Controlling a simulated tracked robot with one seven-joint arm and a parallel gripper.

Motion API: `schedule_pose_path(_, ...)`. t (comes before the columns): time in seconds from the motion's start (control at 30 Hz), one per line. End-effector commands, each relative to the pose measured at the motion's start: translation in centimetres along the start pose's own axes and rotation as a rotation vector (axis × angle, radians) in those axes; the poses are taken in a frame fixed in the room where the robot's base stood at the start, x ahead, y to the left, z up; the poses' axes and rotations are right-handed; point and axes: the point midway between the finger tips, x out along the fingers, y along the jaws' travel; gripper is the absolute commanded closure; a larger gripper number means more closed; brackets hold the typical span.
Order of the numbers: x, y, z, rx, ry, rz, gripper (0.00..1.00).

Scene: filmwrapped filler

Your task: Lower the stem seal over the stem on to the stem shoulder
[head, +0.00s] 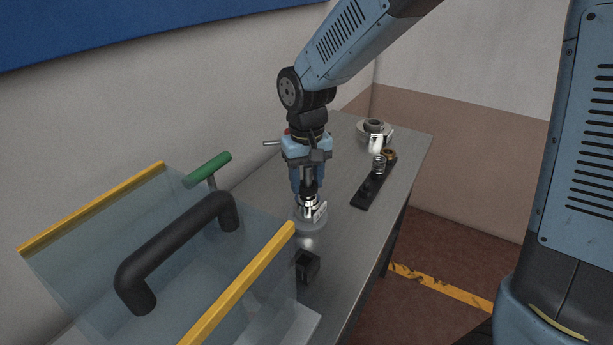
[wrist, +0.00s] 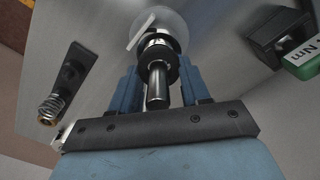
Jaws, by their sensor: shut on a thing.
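My gripper (head: 308,188) points down at the bench, over a metal valve part on a pale round base (head: 301,222). In the wrist view my two blue fingers (wrist: 160,78) are shut on a black ring, the stem seal (wrist: 171,70). Below the ring are a silver shoulder (wrist: 155,40) and the pale base. I cannot tell whether the ring touches the shoulder. In the head view the fingers hide most of the ring.
A black tray (head: 361,197) with a spring (head: 379,165) and a brass ring (head: 390,154) lies right. A round metal part (head: 374,127) is at the back. A black block (head: 307,265) is in front. A clear guard with a black handle (head: 170,245) and a green-handled tool (head: 207,169) are left.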

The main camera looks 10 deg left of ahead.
Motion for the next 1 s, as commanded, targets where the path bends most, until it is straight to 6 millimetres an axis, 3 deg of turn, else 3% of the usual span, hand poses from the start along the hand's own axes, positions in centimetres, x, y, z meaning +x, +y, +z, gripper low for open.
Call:
schedule_pose_path(0.7,1.4,0.0,0.0,0.0,0.0,0.0,0.82)
schedule_pose_path(0.73,1.4,0.0,0.0,0.0,0.0,0.0,0.53)
schedule_pose_path(1.0,1.4,0.0,0.0,0.0,0.0,0.0,0.27)
